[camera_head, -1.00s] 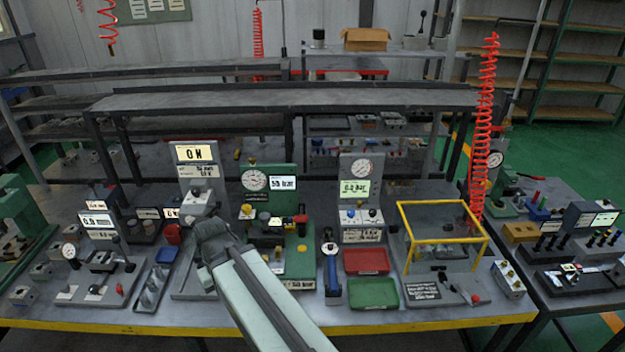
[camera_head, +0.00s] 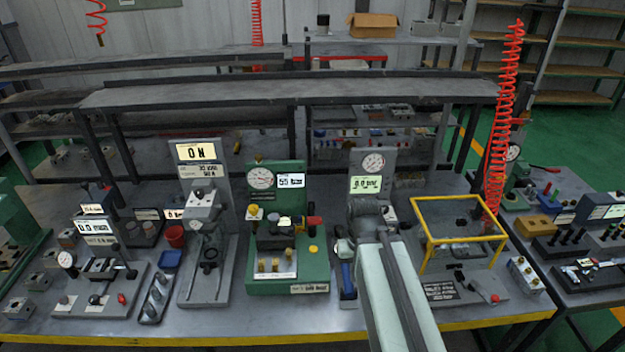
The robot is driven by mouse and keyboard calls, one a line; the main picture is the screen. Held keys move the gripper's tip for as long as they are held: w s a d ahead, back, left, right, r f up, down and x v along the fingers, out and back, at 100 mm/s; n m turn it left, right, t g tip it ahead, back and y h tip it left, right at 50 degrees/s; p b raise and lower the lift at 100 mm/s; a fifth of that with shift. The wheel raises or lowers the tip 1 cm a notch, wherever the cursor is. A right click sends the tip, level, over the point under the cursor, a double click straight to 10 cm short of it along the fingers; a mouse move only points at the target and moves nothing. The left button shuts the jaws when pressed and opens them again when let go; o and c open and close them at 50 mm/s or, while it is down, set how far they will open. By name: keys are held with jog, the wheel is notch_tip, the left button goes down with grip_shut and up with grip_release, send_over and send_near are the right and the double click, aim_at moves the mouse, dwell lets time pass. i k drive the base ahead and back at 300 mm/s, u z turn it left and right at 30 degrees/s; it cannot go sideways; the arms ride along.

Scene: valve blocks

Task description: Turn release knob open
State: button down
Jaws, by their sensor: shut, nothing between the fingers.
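No label reading "release" is legible, so I cannot tell which knob is the release knob. My gripper (camera_head: 364,208) is shut and empty at the end of my pale green arm, in front of the grey gauge station (camera_head: 390,162) with a green display. It hides most of that station's knobs; whether it touches one cannot be told. To its left is the green station (camera_head: 272,179) with a round gauge and a "55 bar" display. It carries a yellow knob (camera_head: 253,212), a red-ended part (camera_head: 314,221) and a yellow button (camera_head: 313,249).
A yellow-framed box (camera_head: 458,201) stands close to the right of my arm. A grey station reading "ON" (camera_head: 197,152) stands left of the green one. A blue-handled tool (camera_head: 347,277) lies beside my arm. A red coiled hose (camera_head: 503,120) hangs at right.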

aim_at(253, 209)
jog(key=z, duration=0.2)
jog(key=k, duration=0.6)
jog(key=u, duration=0.8)
jog(key=i, duration=0.95)
jog(key=u, duration=0.25)
jog(key=k, duration=1.4)
jog(key=z, duration=0.3)
jog(key=i, duration=0.85)
jog(key=z, duration=0.05)
